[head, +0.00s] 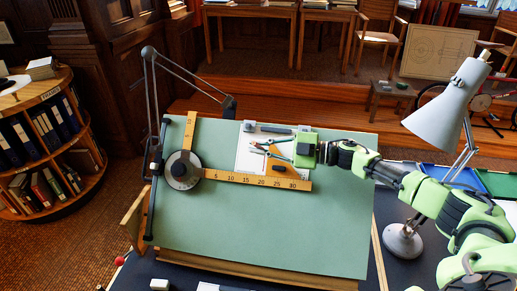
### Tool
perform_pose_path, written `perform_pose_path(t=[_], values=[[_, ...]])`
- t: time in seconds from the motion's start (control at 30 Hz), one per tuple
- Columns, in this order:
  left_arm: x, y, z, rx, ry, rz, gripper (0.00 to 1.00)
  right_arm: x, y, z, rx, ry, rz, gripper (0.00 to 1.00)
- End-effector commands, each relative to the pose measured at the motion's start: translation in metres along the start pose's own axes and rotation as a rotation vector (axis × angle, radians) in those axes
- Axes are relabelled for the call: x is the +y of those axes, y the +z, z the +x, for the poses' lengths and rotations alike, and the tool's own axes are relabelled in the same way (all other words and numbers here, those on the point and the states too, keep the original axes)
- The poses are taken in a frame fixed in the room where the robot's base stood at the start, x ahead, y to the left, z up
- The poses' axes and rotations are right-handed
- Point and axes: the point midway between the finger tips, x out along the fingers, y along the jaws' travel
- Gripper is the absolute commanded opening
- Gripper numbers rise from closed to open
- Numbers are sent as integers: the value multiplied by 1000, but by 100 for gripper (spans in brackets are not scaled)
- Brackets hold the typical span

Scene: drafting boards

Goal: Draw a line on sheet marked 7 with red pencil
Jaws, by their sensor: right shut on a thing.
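A white sheet (243,160) lies on the green drafting board (290,225), partly covered by my right gripper and the ruler. Any number on it is too small to read. My right gripper (263,148) comes in from the right, low over the sheet. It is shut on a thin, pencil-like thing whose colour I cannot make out. Whether its tip touches the sheet, I cannot tell. No drawn line can be made out. My left gripper is not in view.
A drafting machine with an L-shaped wooden ruler (235,179) and round head (183,170) lies on the board, below and left of the sheet. A grey holder (268,128) sits above the sheet. A lamp (445,105) stands right. The lower board is clear.

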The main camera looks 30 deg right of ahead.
Motion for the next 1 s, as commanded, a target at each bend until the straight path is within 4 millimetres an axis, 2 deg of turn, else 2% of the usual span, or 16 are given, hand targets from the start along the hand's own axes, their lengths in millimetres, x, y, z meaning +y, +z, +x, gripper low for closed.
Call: perform_pose_path(t=[1.0], values=[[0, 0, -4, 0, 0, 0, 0, 11, 1, 0, -2, 1, -1, 0]])
